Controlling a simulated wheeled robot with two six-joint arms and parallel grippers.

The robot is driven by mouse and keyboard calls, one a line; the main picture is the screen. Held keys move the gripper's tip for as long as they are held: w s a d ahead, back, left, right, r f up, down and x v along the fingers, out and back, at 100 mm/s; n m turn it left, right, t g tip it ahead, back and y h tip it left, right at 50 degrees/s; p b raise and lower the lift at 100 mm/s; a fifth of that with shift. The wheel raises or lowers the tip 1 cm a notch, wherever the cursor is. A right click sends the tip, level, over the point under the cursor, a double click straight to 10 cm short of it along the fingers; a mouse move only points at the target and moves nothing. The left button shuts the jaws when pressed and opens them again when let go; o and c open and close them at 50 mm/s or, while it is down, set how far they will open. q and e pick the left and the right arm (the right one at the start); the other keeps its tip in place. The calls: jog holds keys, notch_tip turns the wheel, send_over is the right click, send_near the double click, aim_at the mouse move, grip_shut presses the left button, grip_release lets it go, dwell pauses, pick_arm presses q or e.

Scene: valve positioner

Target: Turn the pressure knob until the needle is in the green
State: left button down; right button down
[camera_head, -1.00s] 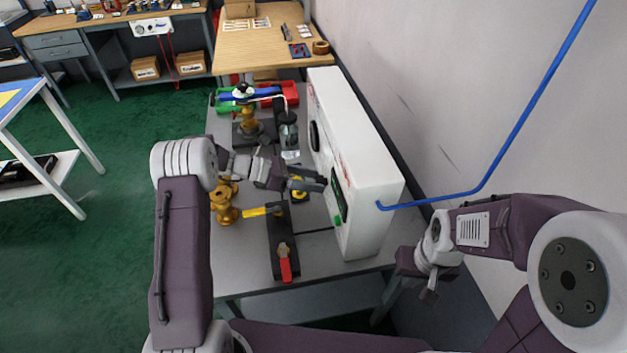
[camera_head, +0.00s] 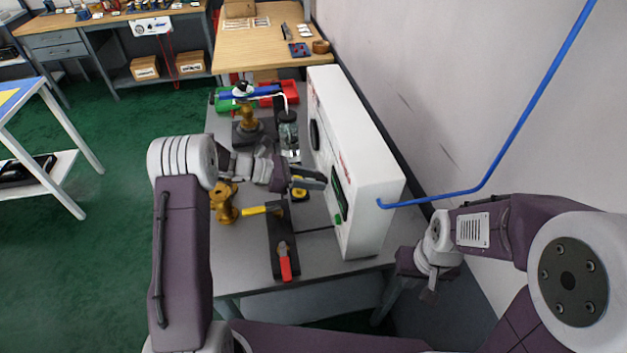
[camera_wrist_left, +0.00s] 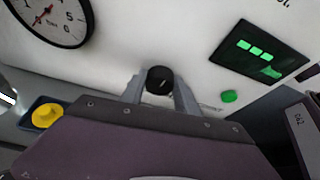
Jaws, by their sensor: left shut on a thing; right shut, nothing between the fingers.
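The black pressure knob (camera_wrist_left: 160,80) sits on the front of the white panel box (camera_head: 365,165). In the left wrist view it lies between the two grey fingertips of my left gripper (camera_wrist_left: 160,88), which is shut on it. In the head view the left gripper (camera_head: 316,179) reaches the box front and hides the knob. The pressure gauge (camera_wrist_left: 48,20) is partly cut off at the upper left of the wrist view. Its red needle (camera_wrist_left: 42,15) slants down-left; no green band is visible on the part shown. My right gripper (camera_head: 430,290) is shut and empty, away from the box.
A dark display (camera_wrist_left: 258,50) with green marks and a green button (camera_wrist_left: 229,96) are right of the knob. A yellow knob (camera_wrist_left: 46,115) is at lower left. Brass valves (camera_head: 224,203) and a red-handled tool (camera_head: 285,265) stand on the bench. A blue pipe (camera_head: 480,185) meets the box.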

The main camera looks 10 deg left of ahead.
pick_arm(q)
jog(key=shift+s+d+m+t+y+b, duration=0.15)
jog(key=shift+m+t+b, duration=0.65)
jog(key=shift+b, duration=0.85)
jog(key=shift+s+a+m+t+y+b, duration=0.1)
jog(key=shift+m+t+y+b, duration=0.25)
jog(key=shift+m+b, duration=1)
jog(key=shift+n, duration=0.25)
jog(key=c, duration=0.9)
grip_release()
